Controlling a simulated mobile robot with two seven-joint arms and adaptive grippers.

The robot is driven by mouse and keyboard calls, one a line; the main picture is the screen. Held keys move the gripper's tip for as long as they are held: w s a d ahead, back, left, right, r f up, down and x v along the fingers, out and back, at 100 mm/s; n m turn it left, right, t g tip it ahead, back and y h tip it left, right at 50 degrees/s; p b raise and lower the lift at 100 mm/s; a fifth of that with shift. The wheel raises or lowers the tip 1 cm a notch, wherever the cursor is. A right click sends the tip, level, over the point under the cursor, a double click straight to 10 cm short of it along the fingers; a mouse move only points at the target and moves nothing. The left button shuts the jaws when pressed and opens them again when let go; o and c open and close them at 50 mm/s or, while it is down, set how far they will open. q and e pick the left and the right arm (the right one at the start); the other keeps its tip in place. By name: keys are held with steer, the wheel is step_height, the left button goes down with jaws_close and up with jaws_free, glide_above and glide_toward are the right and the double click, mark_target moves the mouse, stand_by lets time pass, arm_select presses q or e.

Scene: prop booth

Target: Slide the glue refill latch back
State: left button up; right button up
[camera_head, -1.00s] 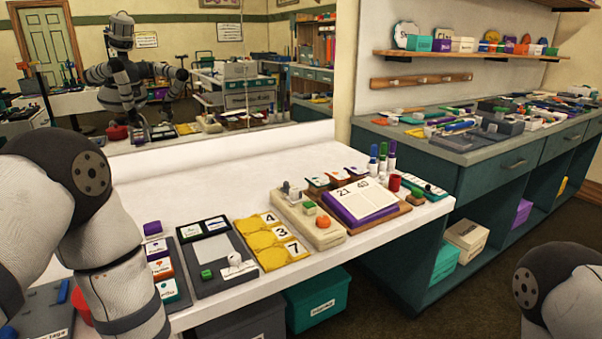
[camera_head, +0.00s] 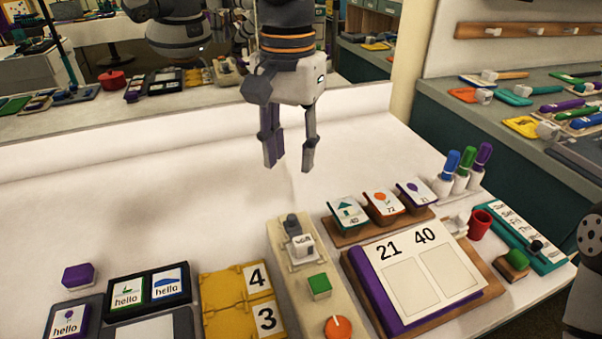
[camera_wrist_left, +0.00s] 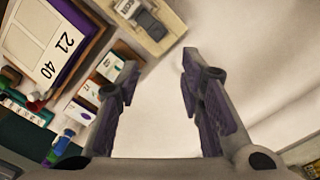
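A beige board (camera_head: 335,290) lies on the white table, with a grey sliding piece (camera_head: 292,224) at its far end, a white block with small dark lettering (camera_head: 301,246), a green square block and an orange knob. I take the grey piece to be the latch, but its label is too small to read. In the left wrist view the board (camera_wrist_left: 165,38) is at the top, with the grey piece (camera_wrist_left: 149,23) on it. My left gripper (camera_head: 289,160) is open and empty, pointing down above the table behind the board. Its spread fingers (camera_wrist_left: 160,62) also show in the left wrist view. My right gripper is out of view.
Right of the board are a purple-edged number board (camera_head: 385,305) and a wooden rack of picture cards (camera_head: 350,237). Yellow number tiles (camera_head: 222,315) lie to its left. Bottles and a red cup (camera_head: 479,223) stand further right. The table behind the board is clear.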

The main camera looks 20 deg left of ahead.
mark_target(292, 216)
arm_select(q)
steer(key=f, duration=0.1)
steer(key=s+f, duration=0.1)
steer(key=f, duration=0.1)
steer(key=shift+s+d+f, duration=0.15)
steer(key=shift+s+f, duration=0.15)
steer(key=shift+f, duration=0.1)
steer(key=f, duration=0.7)
steer(key=shift+w+f, duration=0.2)
steer(key=shift+f, duration=0.15)
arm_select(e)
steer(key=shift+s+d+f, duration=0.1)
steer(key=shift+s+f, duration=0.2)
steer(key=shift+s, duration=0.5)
